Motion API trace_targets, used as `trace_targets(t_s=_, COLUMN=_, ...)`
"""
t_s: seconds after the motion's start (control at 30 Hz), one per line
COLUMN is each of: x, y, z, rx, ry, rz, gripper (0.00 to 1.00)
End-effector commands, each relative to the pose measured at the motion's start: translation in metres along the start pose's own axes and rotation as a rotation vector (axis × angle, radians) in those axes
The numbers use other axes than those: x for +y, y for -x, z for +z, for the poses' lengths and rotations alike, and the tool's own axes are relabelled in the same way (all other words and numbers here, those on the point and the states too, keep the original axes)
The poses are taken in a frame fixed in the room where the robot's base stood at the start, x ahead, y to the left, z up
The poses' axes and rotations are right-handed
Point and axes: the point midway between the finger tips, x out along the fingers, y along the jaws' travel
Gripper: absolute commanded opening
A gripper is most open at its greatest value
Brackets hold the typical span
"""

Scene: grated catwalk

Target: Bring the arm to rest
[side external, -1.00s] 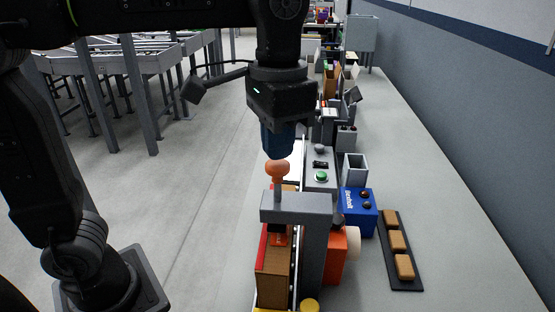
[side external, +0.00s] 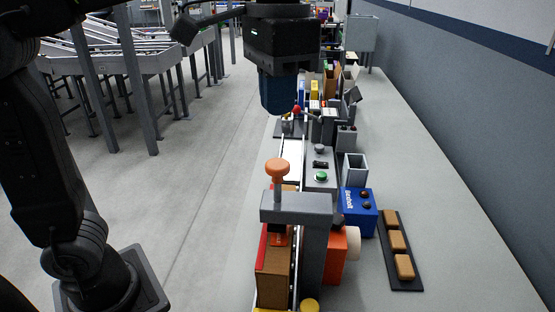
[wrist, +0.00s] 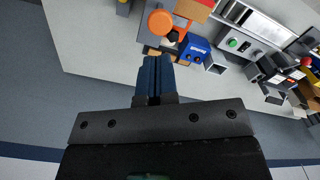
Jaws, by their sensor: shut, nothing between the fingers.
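My gripper (side external: 279,108) hangs pointing down above the bench line in the side external view, with its blue fingers together and nothing between them. It also shows in the wrist view (wrist: 154,62), its fingers closed side by side. An orange knob on a post (side external: 277,168) stands below the gripper, clear of it, on a grey bracket (side external: 297,206). The knob also shows in the wrist view (wrist: 160,22), just beyond the fingertips.
A brown box (side external: 271,284) stands under the bracket. A blue box (side external: 359,211), a control box with a green button (side external: 320,176) and a black strip of tan blocks (side external: 397,242) are to the right. The bench (side external: 455,220) is bare farther right.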

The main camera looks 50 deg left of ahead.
Motion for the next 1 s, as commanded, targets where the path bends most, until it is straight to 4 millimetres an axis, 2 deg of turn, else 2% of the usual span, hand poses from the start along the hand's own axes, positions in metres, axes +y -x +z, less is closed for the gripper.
trace_targets(t_s=0.27, x=-0.003, y=-0.002, z=0.002, rx=0.006, ry=0.005, rz=0.001, gripper=0.0)
trace_targets(t_s=0.43, x=-0.025, y=-0.018, z=0.018, rx=0.08, ry=0.048, rz=0.007, gripper=0.0)
trace_targets(t_s=0.57, x=-0.05, y=-0.045, z=0.04, rx=0.183, ry=0.104, rz=0.006, gripper=0.0)
trace_targets(t_s=0.7, x=-0.072, y=-0.082, z=0.067, rx=0.296, ry=0.163, rz=-0.008, gripper=0.0)
trace_targets(t_s=0.9, x=-0.092, y=-0.133, z=0.098, rx=0.428, ry=0.228, rz=-0.042, gripper=0.0)
trace_targets(t_s=1.0, x=-0.097, y=-0.15, z=0.107, rx=0.465, ry=0.248, rz=-0.056, gripper=0.0)
